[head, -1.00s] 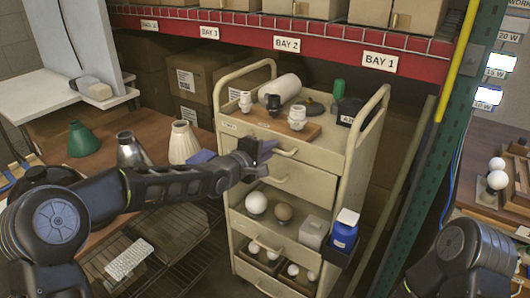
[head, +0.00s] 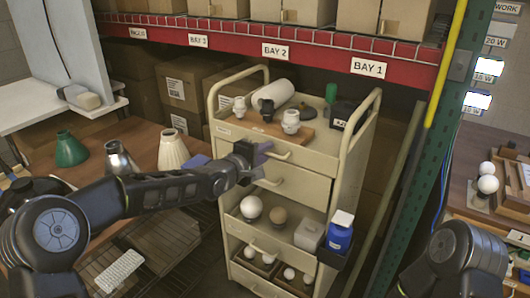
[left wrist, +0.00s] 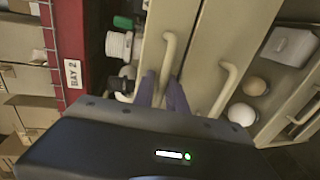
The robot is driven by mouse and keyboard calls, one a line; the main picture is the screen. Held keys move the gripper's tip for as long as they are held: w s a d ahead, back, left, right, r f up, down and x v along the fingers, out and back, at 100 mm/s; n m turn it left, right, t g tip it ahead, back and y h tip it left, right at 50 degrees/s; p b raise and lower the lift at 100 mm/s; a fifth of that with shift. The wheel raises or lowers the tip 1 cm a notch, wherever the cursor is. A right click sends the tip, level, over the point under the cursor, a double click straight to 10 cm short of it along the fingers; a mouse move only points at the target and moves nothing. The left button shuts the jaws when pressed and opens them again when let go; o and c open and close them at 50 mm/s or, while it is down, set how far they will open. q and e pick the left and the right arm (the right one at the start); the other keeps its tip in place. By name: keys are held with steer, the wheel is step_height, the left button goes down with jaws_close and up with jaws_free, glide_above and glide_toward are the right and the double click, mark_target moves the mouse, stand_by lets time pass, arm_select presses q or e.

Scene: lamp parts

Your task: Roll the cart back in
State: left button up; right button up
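The beige cart (head: 318,188) stands upright in front of the shelf, with drawers above and open tiers below. Its top drawer has a curved bar handle (head: 281,154), which shows in the left wrist view (left wrist: 168,55). My left gripper (head: 262,152) is at the left end of this handle. In the left wrist view its two purple fingers (left wrist: 163,94) lie on either side of the bar, with a gap between them. They look open; contact with the bar cannot be told. My right gripper is out of view; only part of my right arm shows.
The cart carries lamp sockets (head: 291,120), a white roll (head: 272,94), bulbs (head: 251,207) and a blue bottle (head: 340,232). A red shelf beam (head: 320,50) and boxes (head: 184,92) are behind. A green post (head: 433,160) stands right; a wooden workbench (head: 100,190) is left.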

arm_select(q)
steer(key=shift+s+a, duration=0.1)
steer(key=shift+s, duration=0.1)
steer(key=v, duration=0.7)
steer(key=shift+s+a, duration=0.15)
